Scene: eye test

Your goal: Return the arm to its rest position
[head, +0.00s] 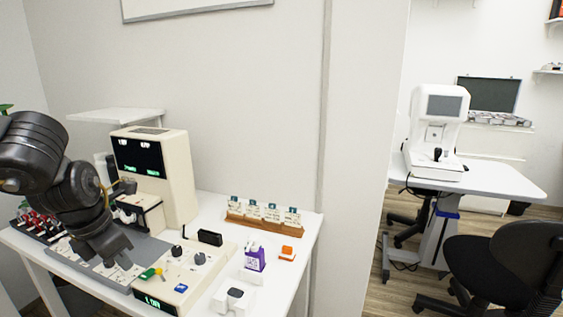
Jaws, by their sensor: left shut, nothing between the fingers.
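My left arm, dark grey and black, comes in from the left edge and bends down over the left part of the white table (307,232). My left gripper (117,263) points down above the grey-white panel at the table's front left. It is shut with nothing seen in it. I cannot tell whether its tips touch the panel. My right gripper is not in view.
A cream machine with a dark screen (178,178) stands close behind my arm. A console with knobs (186,262), a purple-white box (254,258), an orange block (287,253) and a wooden card rack (264,229) are to the right. A white instrument (437,125) and black chair (490,265) stand farther right.

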